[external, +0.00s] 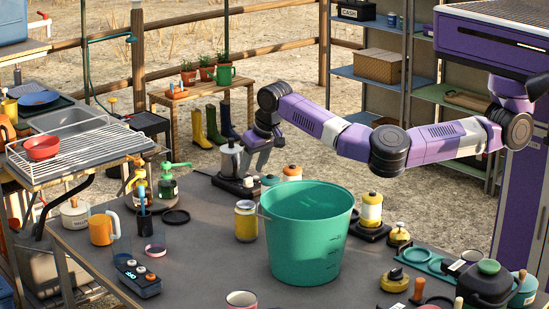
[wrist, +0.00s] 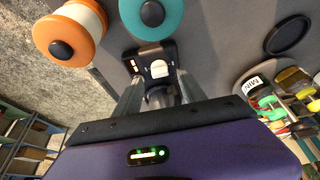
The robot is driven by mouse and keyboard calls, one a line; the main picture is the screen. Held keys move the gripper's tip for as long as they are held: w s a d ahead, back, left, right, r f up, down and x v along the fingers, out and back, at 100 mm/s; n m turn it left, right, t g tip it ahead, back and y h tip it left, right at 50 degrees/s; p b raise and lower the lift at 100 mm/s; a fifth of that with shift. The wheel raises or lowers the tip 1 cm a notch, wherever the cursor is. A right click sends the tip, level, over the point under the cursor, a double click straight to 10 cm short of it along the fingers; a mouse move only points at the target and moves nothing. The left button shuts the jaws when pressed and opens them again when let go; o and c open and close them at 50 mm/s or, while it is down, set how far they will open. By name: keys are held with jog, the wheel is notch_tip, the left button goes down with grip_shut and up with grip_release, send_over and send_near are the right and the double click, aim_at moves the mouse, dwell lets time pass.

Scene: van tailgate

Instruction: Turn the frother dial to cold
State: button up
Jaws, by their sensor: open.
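The frother (external: 231,162) is a silver jug with a black knob on top, standing upright on a dark base (external: 236,188) at the back of the table. In the wrist view a dark panel (wrist: 143,58) with small red-lit marks and a pale square part (wrist: 160,69) lies between my fingers; it looks like the frother's base. I cannot clearly make out the dial or its setting. My gripper (external: 259,160) is open and empty, pointing down beside the jug on its right. It also shows in the wrist view (wrist: 158,88), fingers apart on either side of the panel.
A large green bucket (external: 306,240) and a yellow jar (external: 246,222) stand in front. A black ring (external: 176,217) lies flat to the left.

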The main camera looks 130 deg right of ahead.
aim_at(248, 182)
jog(key=shift+x, duration=1.3)
grip_shut()
jog(key=m+p, duration=0.1)
jog(key=p, duration=0.2)
jog(key=shift+r, duration=0.25)
jog(key=m+g+p, duration=0.1)
jog(key=p, duration=0.2)
jog(key=shift+m+p, duration=0.35)
jog(key=shift+m, duration=0.05)
jog(key=shift+w+f+m+g, duration=0.15)
jog(key=shift+m+g, duration=0.1)
jog(key=shift+m, duration=0.3)
jog(key=shift+f+m+g, duration=0.15)
jog(key=shift+m+g, duration=0.1)
jog(key=shift+m, duration=0.3)
jog(key=shift+w+d+m+g+y+b, duration=0.1)
jog(key=shift+m+g+y+b, duration=0.35)
jog(key=shift+m, duration=0.65)
jog(key=shift+m+b, duration=0.3)
